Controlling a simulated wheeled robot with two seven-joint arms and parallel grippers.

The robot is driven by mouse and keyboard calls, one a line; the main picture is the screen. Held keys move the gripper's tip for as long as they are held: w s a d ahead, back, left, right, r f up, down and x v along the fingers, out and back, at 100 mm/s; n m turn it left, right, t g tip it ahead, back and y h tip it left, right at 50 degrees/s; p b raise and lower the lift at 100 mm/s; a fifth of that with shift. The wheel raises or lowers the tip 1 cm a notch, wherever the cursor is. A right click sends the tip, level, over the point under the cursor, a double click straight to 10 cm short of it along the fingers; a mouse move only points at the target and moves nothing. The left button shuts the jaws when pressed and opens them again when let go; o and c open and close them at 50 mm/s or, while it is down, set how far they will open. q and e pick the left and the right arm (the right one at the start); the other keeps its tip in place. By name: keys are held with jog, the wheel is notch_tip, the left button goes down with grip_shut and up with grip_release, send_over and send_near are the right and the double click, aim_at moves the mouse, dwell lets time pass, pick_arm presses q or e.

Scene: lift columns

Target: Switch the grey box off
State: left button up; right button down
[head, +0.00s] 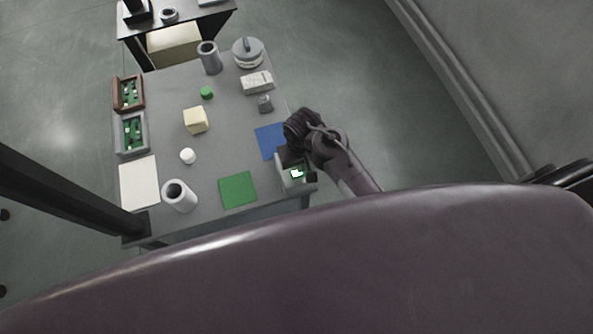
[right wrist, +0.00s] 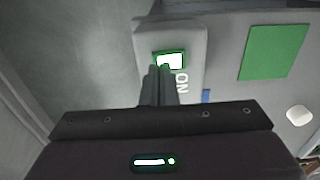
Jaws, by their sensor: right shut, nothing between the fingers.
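The grey box (head: 286,182) stands at the near right corner of the table, partly hidden by my right gripper in the head view. It also shows in the right wrist view (right wrist: 192,38), with "ON" lettering and a lit white switch (right wrist: 176,59) framed in green. The switch shows small and bright in the head view (head: 297,173). My right gripper (head: 288,160) is shut and empty above the box. In the right wrist view its fingertips (right wrist: 159,70) overlap the lower left edge of the switch; I cannot tell whether they touch it. My left gripper is not in view.
A green mat (head: 238,189) and a blue mat (head: 270,140) lie near the box. A grey cup (head: 180,197), a white knob-like piece (head: 188,156) and a yellow block (head: 195,120) stand farther left. Several other items line the table's far and left sides.

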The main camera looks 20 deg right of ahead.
jog(key=shift+f+b, duration=0.3)
jog(key=shift+f, duration=0.4)
dwell(0.3)
jog(key=shift+r+p, duration=1.05)
jog(key=shift+r, duration=2.45)
